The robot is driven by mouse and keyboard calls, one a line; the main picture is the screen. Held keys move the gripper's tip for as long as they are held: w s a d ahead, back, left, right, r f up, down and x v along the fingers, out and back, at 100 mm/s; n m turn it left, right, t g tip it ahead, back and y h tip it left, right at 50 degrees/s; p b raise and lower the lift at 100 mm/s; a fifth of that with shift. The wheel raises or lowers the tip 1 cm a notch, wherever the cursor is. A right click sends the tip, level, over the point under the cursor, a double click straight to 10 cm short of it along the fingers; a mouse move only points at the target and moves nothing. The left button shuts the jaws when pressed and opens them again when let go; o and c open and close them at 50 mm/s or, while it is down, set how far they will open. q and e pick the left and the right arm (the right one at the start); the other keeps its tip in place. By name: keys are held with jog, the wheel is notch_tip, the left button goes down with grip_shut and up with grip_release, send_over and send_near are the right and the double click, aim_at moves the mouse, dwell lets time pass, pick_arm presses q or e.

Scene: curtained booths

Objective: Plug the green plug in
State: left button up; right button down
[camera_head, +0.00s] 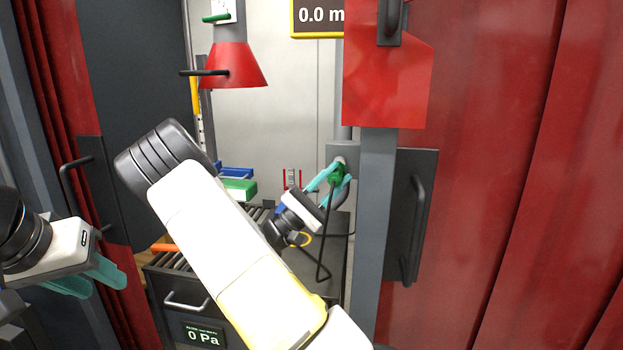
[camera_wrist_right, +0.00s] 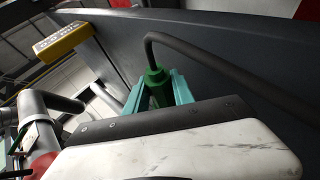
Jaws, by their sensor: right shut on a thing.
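The green plug (camera_head: 337,176) is between the teal fingers of my right gripper (camera_head: 332,178), up at the grey post inside the booth. It touches or nearly touches a grey fitting (camera_head: 341,158) there; I cannot tell how far in it sits. In the right wrist view the green plug (camera_wrist_right: 157,86) is held between the teal fingers (camera_wrist_right: 160,92), and a dark cable (camera_wrist_right: 215,48) bends away from it. The black cable (camera_head: 325,240) hangs below it in the head view. My left gripper (camera_head: 97,278) is at the far left, empty, with its fingers apart.
A grey door post (camera_head: 372,230) and a dark panel with a handle (camera_head: 412,215) stand just right of the plug. A red cone-shaped hood (camera_head: 234,66) hangs at upper left. A dark bench (camera_head: 205,295) with a green box (camera_head: 240,188) lies behind my right arm.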

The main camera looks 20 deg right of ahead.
jog(key=shift+w+d, duration=0.35)
jog(key=shift+w, duration=0.2)
jog(key=shift+w+d, duration=0.35)
jog(key=shift+w, duration=0.2)
jog(key=c, duration=1)
grip_release()
jog(key=shift+a+f, duration=0.1)
jog(key=v, duration=0.7)
jog(key=shift+a+f, duration=0.2)
jog(key=shift+a, duration=0.05)
